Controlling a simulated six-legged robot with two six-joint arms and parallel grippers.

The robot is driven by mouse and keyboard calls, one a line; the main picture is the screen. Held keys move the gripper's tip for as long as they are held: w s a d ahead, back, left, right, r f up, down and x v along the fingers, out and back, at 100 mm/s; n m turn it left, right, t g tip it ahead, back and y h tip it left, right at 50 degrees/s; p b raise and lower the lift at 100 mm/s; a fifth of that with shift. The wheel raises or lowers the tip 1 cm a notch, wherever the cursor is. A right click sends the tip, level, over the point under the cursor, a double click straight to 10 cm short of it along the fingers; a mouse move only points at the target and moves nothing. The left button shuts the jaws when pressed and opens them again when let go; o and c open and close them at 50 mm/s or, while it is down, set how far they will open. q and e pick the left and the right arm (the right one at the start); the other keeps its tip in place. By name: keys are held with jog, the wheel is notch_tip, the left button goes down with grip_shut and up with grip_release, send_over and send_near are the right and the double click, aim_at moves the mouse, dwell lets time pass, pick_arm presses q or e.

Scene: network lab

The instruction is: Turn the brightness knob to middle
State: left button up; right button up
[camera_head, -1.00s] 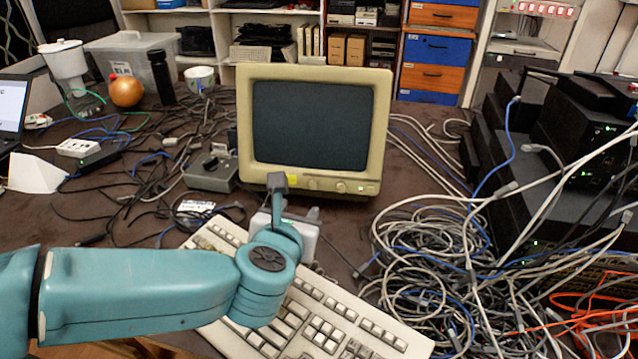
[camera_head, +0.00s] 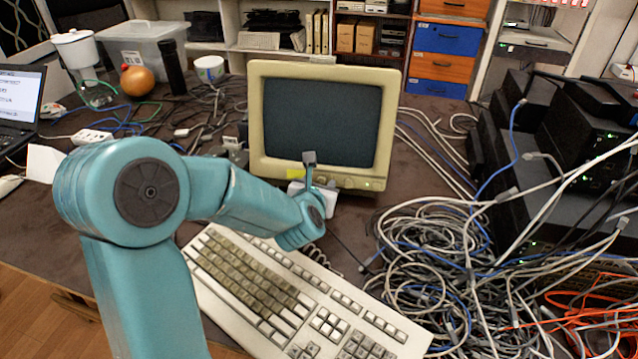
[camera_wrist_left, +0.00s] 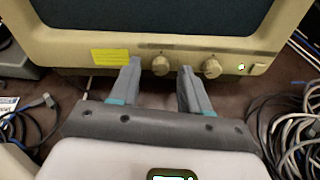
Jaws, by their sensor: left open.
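The beige CRT monitor (camera_head: 256,110) stands at the middle of the desk, its dark screen facing me. In the left wrist view, two round knobs sit on its lower front: a left knob (camera_wrist_left: 161,65) and a right knob (camera_wrist_left: 211,68). I cannot tell which is the brightness knob. My left gripper (camera_wrist_left: 158,72) is open in front of the monitor's lower edge. Its fingers point at the knob panel, with the left knob showing between the fingertips and the right knob outside the right finger. I see no contact. My right gripper is not in view.
A beige keyboard (camera_head: 300,290) lies in front of the monitor. Tangled cables (camera_head: 430,250) and black network boxes (camera_head: 580,130) fill the right side. A laptop (camera_head: 18,105) is far left.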

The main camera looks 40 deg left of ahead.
pick_arm(q)
jog(key=shift+w+a+f, duration=0.15)
jog(key=shift+w+f, duration=0.05)
jog(key=shift+w, duration=0.1)
grip_shut()
